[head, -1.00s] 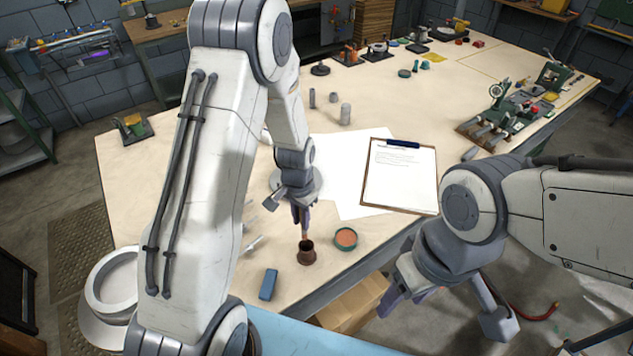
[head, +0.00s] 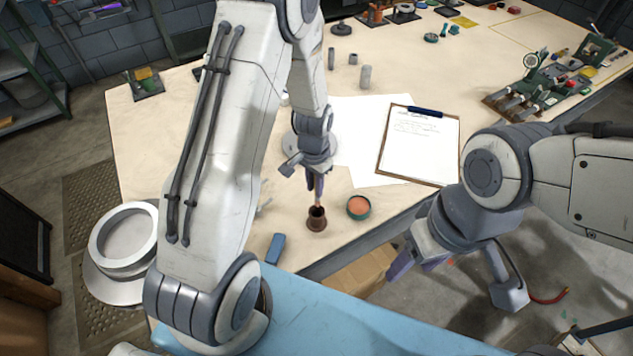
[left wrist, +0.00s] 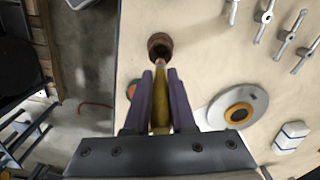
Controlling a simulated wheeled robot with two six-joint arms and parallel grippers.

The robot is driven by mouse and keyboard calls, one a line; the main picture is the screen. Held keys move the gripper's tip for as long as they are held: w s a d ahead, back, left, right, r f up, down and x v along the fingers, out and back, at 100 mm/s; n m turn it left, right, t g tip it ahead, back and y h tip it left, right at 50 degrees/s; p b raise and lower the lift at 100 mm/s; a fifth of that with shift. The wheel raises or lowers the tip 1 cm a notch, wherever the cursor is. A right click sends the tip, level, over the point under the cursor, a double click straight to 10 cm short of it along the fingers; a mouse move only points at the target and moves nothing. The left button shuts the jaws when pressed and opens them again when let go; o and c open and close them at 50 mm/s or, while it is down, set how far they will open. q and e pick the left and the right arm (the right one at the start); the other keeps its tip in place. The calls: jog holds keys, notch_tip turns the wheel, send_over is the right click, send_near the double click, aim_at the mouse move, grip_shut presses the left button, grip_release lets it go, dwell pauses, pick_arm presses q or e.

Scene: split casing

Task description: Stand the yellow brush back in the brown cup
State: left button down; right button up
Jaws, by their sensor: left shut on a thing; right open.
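The brown cup (head: 317,223) stands upright near the table's front edge, and it also shows in the left wrist view (left wrist: 160,43). My left gripper (head: 316,187) is just above the cup and shut on the yellow brush (left wrist: 161,105). The brush points down from the fingers, with its lower end at the cup's mouth. I cannot tell whether that end is inside the rim. The gripper hides part of the brush in the head view. My right gripper (head: 415,268) is open and empty, off the table's front edge at the right.
A round tin with orange contents (head: 358,207) stands just right of the cup. A blue block (head: 276,248) lies at its lower left. A clipboard (head: 419,147) lies on white paper behind. A round grey disc (left wrist: 238,108) is near my left gripper.

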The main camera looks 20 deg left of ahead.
pick_arm(q)
notch_tip(320, 180, down, 7)
jog(key=b, duration=0.4)
jog(key=shift+b, duration=0.4)
jog(key=c, duration=0.7)
grip_release()
notch_tip(320, 180, up, 10)
jog(key=shift+r+b, duration=0.25)
jog(key=shift+b, duration=0.6)
